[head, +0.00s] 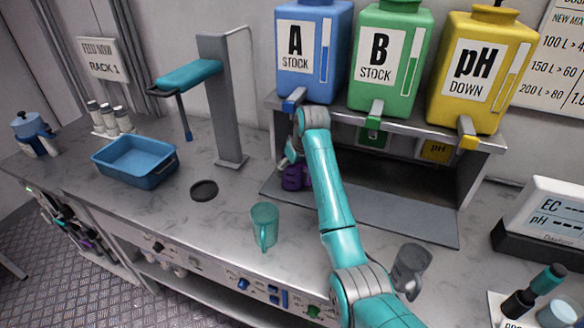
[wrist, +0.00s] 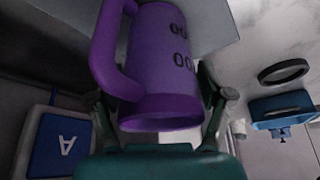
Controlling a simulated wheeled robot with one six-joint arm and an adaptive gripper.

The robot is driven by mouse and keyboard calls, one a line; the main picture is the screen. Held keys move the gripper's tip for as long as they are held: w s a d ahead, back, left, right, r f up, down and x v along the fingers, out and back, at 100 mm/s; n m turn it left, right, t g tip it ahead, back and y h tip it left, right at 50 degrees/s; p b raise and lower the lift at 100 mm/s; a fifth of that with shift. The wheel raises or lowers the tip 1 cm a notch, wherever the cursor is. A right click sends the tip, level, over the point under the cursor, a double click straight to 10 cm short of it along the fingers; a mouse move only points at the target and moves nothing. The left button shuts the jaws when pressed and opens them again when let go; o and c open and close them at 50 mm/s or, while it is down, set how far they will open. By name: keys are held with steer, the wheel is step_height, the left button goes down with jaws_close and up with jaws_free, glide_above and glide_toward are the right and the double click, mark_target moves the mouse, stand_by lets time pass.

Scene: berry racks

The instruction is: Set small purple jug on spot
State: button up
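The small purple jug (head: 294,177) stands under the blue A tank's spout, at the left end of the grey shelf, partly hidden by my arm. In the wrist view the jug (wrist: 160,65) fills the middle, with its handle at the left and dark markings on its side. My gripper (wrist: 162,105) has its two fingers spread on either side of the jug, with gaps showing; in the head view it is mostly hidden at the jug. A dark round spot (head: 204,190) lies bare on the counter left of the jug; it also shows in the wrist view (wrist: 284,72).
A teal jug (head: 265,225) stands in front of the shelf and a grey jug (head: 410,267) to the right of my arm. A grey post stand (head: 222,100) rises behind the spot. A blue tub (head: 135,162) is at the left. Tanks overhang the shelf.

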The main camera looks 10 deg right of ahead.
steer(key=shift+o, duration=0.4)
steer(key=v, duration=0.7)
steer(key=shift+r, duration=0.25)
steer(key=shift+s, duration=0.2)
